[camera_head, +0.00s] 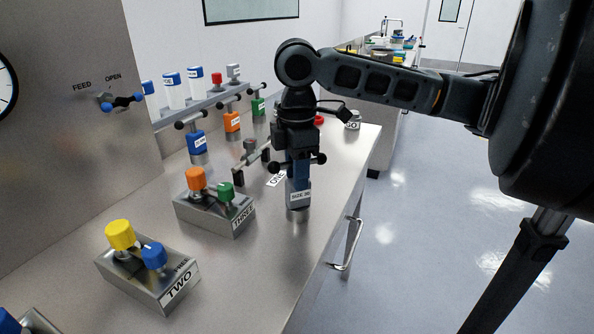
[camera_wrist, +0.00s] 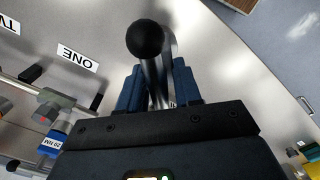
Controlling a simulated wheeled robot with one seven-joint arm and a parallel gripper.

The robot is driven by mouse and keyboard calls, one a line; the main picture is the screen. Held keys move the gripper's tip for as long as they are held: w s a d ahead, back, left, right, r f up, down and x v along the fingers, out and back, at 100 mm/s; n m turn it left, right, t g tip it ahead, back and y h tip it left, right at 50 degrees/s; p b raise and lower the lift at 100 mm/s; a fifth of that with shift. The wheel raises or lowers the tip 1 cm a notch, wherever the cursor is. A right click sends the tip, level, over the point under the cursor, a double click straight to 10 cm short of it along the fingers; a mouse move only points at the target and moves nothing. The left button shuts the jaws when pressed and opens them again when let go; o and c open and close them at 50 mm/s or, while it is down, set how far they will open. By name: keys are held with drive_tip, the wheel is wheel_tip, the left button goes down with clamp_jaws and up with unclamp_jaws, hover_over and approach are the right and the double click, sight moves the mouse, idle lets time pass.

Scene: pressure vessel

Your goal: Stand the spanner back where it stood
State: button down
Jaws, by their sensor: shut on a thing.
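My gripper (camera_head: 299,165) is shut on the spanner, whose crossbar (camera_head: 318,159) has black ball ends to either side of the fingers. In the wrist view a silver bar of the spanner with a black ball (camera_wrist: 146,40) at its end stands out between the blue finger pads (camera_wrist: 157,88).
A "ONE" label (camera_wrist: 78,57) lies on the steel bench (camera_head: 330,200). Left of my gripper are valve blocks THREE (camera_head: 213,212) and TWO (camera_head: 147,280). Blue (camera_head: 197,143), orange (camera_head: 232,122) and green (camera_head: 258,107) T-handled tools stand behind. The bench's right edge has a handle (camera_head: 346,247).

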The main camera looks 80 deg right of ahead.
drive_tip(key=c, duration=0.8)
unclamp_jaws()
wheel_tip(320, 180, up, 12)
drive_tip(key=shift+r, duration=0.1)
